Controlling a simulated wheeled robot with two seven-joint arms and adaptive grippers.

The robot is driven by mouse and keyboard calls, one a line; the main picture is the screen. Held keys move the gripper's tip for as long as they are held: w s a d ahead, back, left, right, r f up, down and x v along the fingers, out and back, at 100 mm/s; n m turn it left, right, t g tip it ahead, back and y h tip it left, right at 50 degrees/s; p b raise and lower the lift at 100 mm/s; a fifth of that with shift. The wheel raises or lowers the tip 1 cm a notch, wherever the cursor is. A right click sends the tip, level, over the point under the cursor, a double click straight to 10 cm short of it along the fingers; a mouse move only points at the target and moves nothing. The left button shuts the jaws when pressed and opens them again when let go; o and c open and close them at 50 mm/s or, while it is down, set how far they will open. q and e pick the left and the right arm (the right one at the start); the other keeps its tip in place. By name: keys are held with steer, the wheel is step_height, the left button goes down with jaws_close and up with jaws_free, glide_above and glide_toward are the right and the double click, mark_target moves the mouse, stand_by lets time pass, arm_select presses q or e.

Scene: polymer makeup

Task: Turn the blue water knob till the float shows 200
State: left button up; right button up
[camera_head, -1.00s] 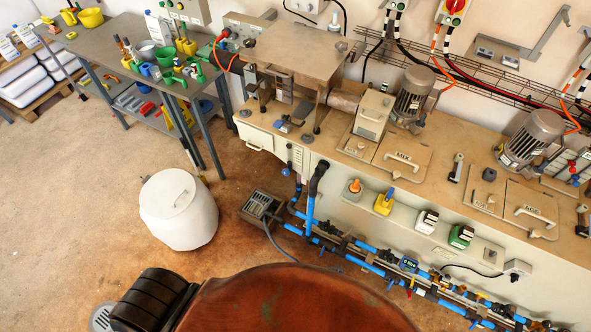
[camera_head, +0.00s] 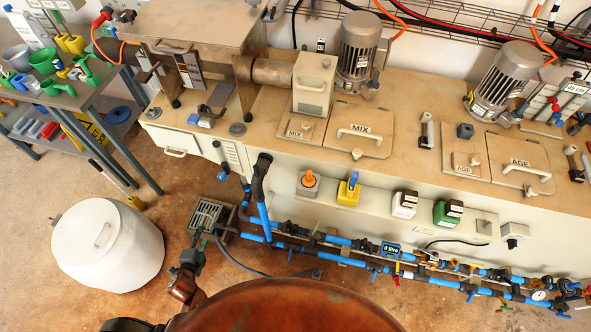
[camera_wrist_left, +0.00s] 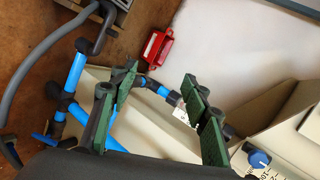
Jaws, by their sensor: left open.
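A small blue display (camera_head: 391,250) on the pipes seems to read 0 litre. My right gripper is not seen.
Blue pipes (camera_head: 340,259) with several small valves run low along the bench front. A white lidded drum (camera_head: 107,250) stands on the floor at left, near a grey grate (camera_head: 209,214).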

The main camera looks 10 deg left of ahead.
arm_select(q)
steer(key=w+a+r+m+t+b, duration=0.1)
steer(key=w+r+m+t+b, duration=0.1)
steer(key=w+r+m+b, duration=0.3)
arm_select(e)
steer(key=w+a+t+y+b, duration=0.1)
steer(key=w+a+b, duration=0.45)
steer(key=b, duration=0.55)
arm_select(q)
steer(key=m+t+h+b, duration=0.3)
steer(key=m+t+h, duration=0.15)
steer(key=m, duration=1.25)
glide_toward(221, 179)
steer(key=w, duration=0.2)
steer(key=shift+y, duration=0.55)
steer(key=w, duration=0.2)
steer(key=w+p, duration=0.1)
steer(key=w, duration=0.1)
steer(key=w+d+p, duration=0.1)
steer(key=w, duration=0.1)
steer(key=shift+r, duration=0.2)
steer(key=shift+w+d+f, duration=0.1)
steer(key=shift+w+f, duration=0.15)
steer(key=shift+w, duration=0.35)
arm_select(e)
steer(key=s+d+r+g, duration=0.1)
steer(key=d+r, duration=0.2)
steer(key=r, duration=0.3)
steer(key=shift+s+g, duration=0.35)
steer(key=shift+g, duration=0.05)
